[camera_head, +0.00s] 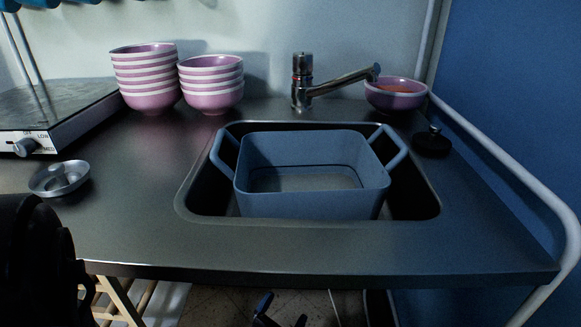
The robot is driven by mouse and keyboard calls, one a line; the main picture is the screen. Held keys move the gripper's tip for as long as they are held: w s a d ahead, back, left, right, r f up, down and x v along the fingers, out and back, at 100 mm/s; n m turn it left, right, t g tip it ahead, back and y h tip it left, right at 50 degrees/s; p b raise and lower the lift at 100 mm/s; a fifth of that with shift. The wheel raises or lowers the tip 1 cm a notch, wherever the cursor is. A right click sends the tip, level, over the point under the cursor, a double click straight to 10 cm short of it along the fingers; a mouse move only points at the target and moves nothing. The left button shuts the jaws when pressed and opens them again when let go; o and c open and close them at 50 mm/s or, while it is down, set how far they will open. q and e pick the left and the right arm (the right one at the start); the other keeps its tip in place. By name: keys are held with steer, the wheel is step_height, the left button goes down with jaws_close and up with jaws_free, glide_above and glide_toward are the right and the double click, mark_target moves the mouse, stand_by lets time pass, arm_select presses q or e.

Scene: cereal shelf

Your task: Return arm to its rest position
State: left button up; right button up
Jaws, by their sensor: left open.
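My left arm (28,265) shows as a large dark shape at the lower left, in front of the counter's left part. My left gripper (283,314) shows only as dark fingertips at the bottom edge, below the counter's front edge. The fingertips are apart, with nothing visible between them. The rest of this gripper is cut off by the frame. My right gripper is not in view.
The counter (130,225) holds a sink with a blue-grey two-handled basket (310,205) in it. Stacked pink bowls (145,80), a tap (302,85), a purple bowl (396,97), a metal lid (60,178) and a hob (70,103) surround it. The counter's front edge is close.

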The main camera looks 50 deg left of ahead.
arm_select(q)
steer(key=shift+s+f, duration=0.1)
steer(key=shift+s, duration=0.05)
stand_by(0.4)
steer(key=s+d+r+m+g+h+p, duration=0.2)
steer(key=s+r+g+h+p, duration=0.1)
steer(key=r+p, duration=0.35)
steer(key=s+d+r+m+g+h+p, duration=0.25)
steer(key=r+p, duration=0.25)
steer(key=r, duration=0.3)
steer(key=s+d+r+g+p, duration=0.2)
steer(key=s+r+g+p, duration=0.2)
steer(key=s, duration=0.4)
steer(key=s+d+r+g+p, duration=0.2)
steer(key=s+r+g+p, duration=0.2)
steer(key=s, duration=0.5)
steer(key=shift+d+r+n+h+p, duration=0.15)
steer(key=shift+r+n+h+p, duration=0.2)
steer(key=shift+r+n, duration=0.15)
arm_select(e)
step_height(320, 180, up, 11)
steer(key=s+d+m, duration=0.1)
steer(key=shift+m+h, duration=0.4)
arm_select(q)
steer(key=shift+w+g, duration=0.1)
steer(key=shift+g, duration=0.15)
steer(key=shift+c, duration=0.3)
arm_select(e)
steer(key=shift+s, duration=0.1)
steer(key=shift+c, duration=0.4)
